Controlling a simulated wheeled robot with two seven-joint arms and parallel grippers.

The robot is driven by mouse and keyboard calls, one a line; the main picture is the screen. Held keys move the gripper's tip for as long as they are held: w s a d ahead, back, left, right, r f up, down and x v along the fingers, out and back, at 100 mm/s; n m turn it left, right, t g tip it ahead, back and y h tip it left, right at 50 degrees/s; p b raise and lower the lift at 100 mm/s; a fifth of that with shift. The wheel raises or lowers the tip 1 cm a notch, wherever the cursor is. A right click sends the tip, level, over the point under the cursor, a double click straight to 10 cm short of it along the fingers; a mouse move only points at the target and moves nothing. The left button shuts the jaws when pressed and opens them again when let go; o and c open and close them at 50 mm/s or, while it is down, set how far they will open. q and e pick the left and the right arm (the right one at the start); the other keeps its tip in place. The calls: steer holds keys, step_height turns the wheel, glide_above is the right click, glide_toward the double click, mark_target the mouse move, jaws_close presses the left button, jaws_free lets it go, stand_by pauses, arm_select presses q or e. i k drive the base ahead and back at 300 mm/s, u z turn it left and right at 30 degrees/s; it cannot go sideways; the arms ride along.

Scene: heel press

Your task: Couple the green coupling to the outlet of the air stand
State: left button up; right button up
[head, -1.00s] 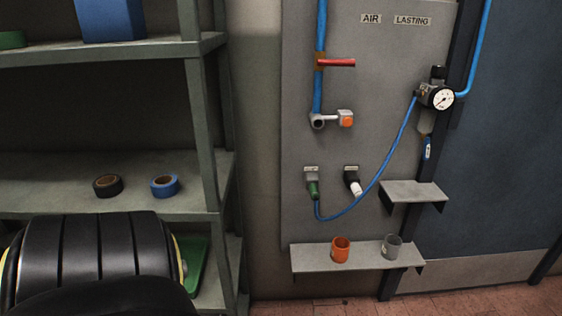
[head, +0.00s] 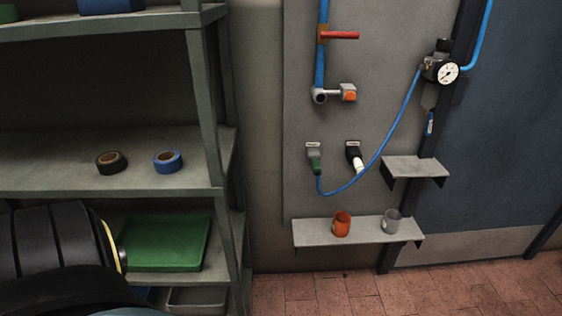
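The green coupling (head: 315,166) hangs in a grey holder under a small label on the grey panel, with the thin blue hose (head: 384,144) at its lower end. The hose loops up right to the pressure gauge (head: 446,72). The outlet of the air stand seems to be the grey fitting with an orange face (head: 348,93), at the foot of the thick blue pipe (head: 321,62), above the coupling. The outlet and the coupling are apart. Neither gripper shows; only a black arm link of mine fills the lower left.
A white-tipped coupling (head: 356,160) sits in a black holder beside the green one. A red-handled valve (head: 339,35) is on the pipe. A low ledge (head: 313,236) carries an orange cup (head: 342,224) and a grey cup (head: 391,222). Shelving (head: 216,120) stands left.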

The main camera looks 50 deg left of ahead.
mark_target(317, 170)
steer(key=u, duration=1.55)
